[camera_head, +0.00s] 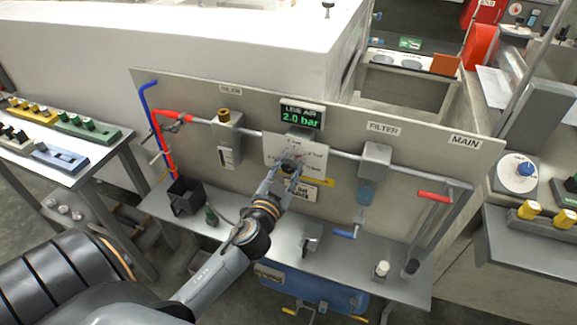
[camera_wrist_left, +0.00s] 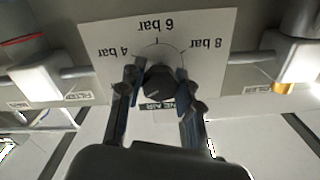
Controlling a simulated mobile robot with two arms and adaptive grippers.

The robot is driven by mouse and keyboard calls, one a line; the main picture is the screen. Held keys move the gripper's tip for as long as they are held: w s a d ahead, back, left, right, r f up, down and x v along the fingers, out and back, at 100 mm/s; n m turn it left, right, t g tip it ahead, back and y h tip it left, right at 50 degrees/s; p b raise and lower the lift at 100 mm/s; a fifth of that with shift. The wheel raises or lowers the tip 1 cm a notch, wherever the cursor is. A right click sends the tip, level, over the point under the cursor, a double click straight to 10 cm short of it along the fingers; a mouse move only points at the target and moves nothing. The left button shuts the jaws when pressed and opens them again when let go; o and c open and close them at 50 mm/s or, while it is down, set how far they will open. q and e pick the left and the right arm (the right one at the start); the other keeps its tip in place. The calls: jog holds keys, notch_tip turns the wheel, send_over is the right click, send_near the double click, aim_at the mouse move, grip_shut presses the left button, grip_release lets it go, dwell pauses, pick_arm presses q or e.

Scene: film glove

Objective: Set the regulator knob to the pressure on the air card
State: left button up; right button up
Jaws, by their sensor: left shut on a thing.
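The regulator knob (camera_wrist_left: 160,84) is a dark round knob on a white dial plate (camera_wrist_left: 100,58) marked 4, 6 and 8 bar, upside down in the wrist view. My left gripper (camera_head: 289,167) is at the dial plate (camera_head: 314,150) on the grey panel. In the wrist view its fingers (camera_wrist_left: 158,80) are shut on the knob, one on each side. The pointer's setting is not clear. A display (camera_head: 302,115) above reads "LINE AIR 2.0 bar". My right gripper is not in view.
A red handle (camera_head: 434,197) is at the pipe's right end, a blue one (camera_head: 345,234) below the filter. A black bin (camera_head: 186,197) stands on the bench (camera_head: 385,285).

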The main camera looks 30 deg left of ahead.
pick_arm(q)
jog(key=shift+m, duration=1.1)
jog(key=m+p, duration=0.1)
jog(key=m, duration=0.3)
jog(key=m+p, duration=0.1)
jog(key=m, duration=0.5)
jog(key=m+p, duration=0.1)
jog(key=m, duration=0.5)
jog(key=m+p, duration=0.1)
jog(key=m, duration=0.3)
jog(key=shift+m, duration=0.6)
jog(key=shift+p, duration=0.3)
